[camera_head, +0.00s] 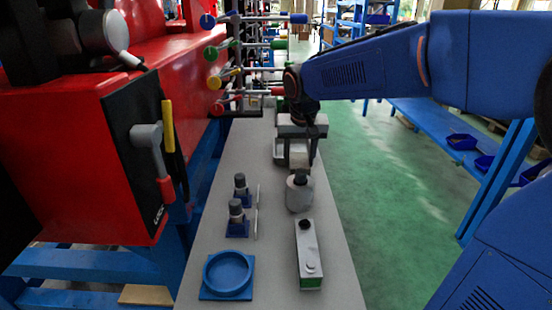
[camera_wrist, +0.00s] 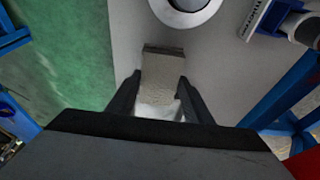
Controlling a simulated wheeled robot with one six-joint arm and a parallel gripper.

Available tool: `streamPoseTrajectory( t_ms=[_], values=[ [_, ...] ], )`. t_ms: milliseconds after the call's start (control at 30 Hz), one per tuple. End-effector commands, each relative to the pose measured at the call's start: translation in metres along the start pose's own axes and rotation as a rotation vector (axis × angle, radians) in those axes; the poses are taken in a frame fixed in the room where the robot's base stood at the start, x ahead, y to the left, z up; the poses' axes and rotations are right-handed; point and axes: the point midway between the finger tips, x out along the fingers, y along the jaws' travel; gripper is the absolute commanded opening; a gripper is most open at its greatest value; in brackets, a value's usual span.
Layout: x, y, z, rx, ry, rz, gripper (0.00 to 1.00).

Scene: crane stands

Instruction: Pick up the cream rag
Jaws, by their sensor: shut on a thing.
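The cream rag (camera_wrist: 160,82) is a small pale block-like bundle seen between the two fingers in the wrist view. My gripper (camera_wrist: 161,88) is shut on it, with a dark finger against each side. In the head view my gripper (camera_head: 299,138) points down over the far part of the grey bench, and the rag (camera_head: 299,158) shows pale below it. I cannot tell whether the rag touches the bench.
A red machine (camera_head: 60,150) with levers is at left.

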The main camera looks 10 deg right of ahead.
Motion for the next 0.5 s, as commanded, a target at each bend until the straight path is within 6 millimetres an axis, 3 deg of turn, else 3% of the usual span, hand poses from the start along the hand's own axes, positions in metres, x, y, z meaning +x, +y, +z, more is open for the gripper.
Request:
streamPoseTrajectory(
  t_ms=[100,500],
  values=[
    [0.0,0.028,0.0,0.007,0.0,0.001,0.24],
    [0.0,0.107,0.0,0.006,0.0,0.001,0.24]
  ],
)
